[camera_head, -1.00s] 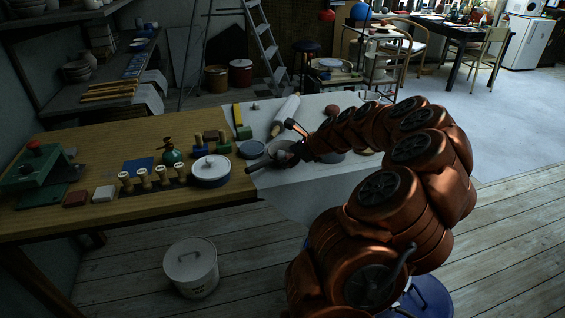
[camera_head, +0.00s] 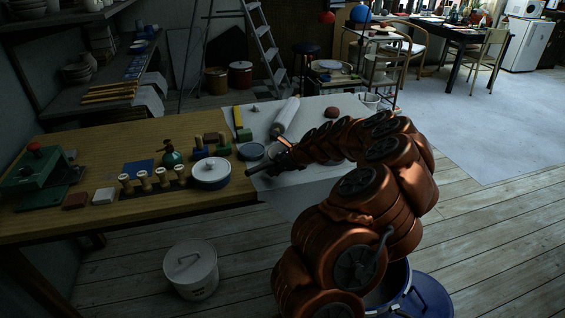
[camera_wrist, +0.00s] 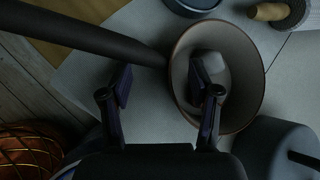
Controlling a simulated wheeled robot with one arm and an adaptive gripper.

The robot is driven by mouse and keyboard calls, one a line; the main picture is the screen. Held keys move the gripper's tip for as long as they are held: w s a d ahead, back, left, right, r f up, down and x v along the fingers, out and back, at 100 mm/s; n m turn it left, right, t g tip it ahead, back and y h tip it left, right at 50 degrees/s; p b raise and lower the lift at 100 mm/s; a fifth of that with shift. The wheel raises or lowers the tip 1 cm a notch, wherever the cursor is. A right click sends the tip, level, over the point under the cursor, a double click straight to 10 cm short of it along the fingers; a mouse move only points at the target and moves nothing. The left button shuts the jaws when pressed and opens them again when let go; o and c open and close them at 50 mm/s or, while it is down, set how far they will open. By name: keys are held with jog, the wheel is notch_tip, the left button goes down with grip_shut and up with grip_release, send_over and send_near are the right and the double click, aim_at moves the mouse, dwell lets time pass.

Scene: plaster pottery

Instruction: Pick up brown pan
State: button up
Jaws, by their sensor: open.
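The brown pan (camera_wrist: 252,72) lies on the pale sheet in the wrist view, a round bowl shape with a thin brown rim and a long dark handle reaching to the upper left. A pale lump shows inside it. My gripper (camera_wrist: 162,80) is open and empty over the pan's near left rim. In the picture the right finger overlaps the pan's inside and the left finger is outside the rim, below the handle. I cannot tell whether either touches. In the head view my gripper (camera_head: 283,152) hides most of the pan; its dark handle (camera_head: 257,170) sticks out to the left.
A grey lidded vessel (camera_wrist: 275,145) stands close at lower right in the wrist view. A white roller (camera_head: 286,115) lies behind. A white bucket (camera_head: 190,268) stands on the floor.

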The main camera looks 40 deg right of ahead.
jog(key=shift+c, duration=0.2)
grip_shut()
dwell(0.5)
